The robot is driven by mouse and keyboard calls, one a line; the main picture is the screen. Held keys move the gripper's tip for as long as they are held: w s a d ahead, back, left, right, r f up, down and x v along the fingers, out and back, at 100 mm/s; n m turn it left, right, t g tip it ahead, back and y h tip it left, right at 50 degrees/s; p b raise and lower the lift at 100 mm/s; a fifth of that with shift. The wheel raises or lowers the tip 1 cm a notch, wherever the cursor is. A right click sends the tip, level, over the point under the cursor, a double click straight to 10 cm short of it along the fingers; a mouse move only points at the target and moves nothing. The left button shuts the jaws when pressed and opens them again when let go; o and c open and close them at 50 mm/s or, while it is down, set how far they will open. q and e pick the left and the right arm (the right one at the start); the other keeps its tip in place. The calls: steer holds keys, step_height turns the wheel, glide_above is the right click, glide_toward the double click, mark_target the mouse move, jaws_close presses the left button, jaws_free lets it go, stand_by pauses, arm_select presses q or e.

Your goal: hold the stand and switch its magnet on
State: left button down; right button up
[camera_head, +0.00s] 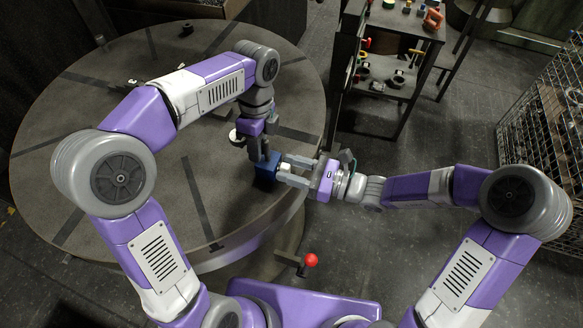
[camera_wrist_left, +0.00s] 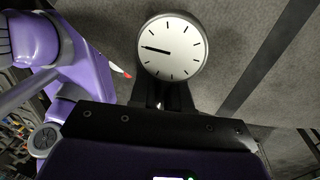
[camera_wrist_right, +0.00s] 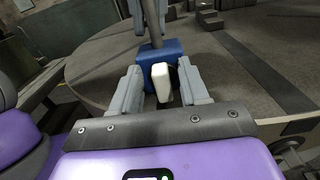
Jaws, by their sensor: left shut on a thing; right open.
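The stand has a blue magnet base (camera_head: 267,168) near the right edge of the round table (camera_head: 75,165), and a grey post rises from it. Its round white dial (camera_wrist_left: 172,47) faces the left wrist camera, and its edge shows in the head view (camera_head: 236,137). My left gripper (camera_head: 262,150) is shut on the stand above the base; its fingertips are mostly hidden. My right gripper (camera_head: 293,170) is open and level with the base. In the right wrist view, a white switch (camera_wrist_right: 161,82) on the blue base (camera_wrist_right: 160,52) lies between its open fingers. Whether they touch it I cannot tell.
A lever with a red ball (camera_head: 310,260) sticks out at the table's front edge. A dark shelf rack (camera_head: 385,75) with small parts stands behind the right arm. A wire basket (camera_head: 545,125) is at the far right. The table's left side is largely clear.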

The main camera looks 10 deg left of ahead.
steer(key=s+d, duration=0.2)
steer(key=d, duration=1)
arm_select(q)
steer(key=c, duration=1)
jaws_free()
